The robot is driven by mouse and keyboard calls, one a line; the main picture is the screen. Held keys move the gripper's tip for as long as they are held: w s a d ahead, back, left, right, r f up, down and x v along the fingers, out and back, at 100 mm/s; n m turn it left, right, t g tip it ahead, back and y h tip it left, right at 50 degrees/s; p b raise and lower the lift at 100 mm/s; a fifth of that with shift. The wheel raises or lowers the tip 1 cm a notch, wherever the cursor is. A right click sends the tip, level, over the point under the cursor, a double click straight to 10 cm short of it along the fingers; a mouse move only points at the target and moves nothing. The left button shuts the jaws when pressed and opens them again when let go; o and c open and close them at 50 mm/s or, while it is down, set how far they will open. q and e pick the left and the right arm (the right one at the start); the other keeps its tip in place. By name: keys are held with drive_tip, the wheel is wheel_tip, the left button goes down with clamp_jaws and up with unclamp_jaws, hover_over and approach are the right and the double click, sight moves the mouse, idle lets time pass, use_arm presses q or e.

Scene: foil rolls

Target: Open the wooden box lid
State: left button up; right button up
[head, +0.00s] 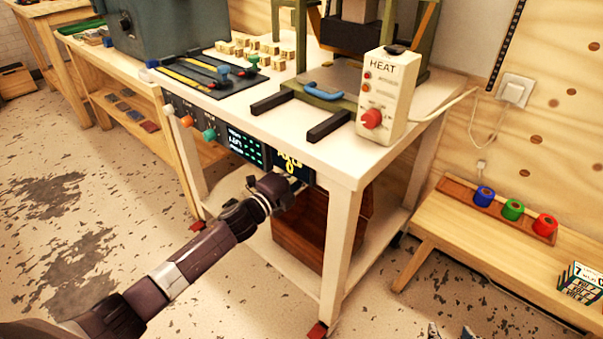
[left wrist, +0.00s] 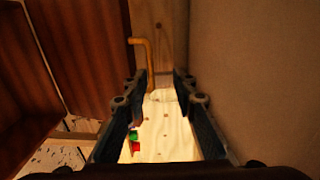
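The reddish-brown wooden box (head: 300,232) sits on the lower shelf under the white table, partly hidden by a table leg and my left arm. In the left wrist view, reddish-brown wood panels (left wrist: 85,50) fill the left side. A yellow-brown bent handle (left wrist: 150,62) stands at their right edge, just beyond and between my left fingertips. I cannot tell which panel is the lid. My left gripper (left wrist: 157,82) is open, its fingers apart and nothing gripped. In the head view its tip is hidden near the table's front edge. My right gripper (head: 450,331) barely shows at the bottom edge, fingertips apart.
The white table (head: 450,92) overhangs the box and carries a press and a HEAT control unit (head: 388,98). A low wooden bench (head: 470,235) at right holds blue, green and red foil rolls (head: 513,210). The floor in front is open.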

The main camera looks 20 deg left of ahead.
use_arm(q)
drive_tip(key=shift+v, duration=2.3)
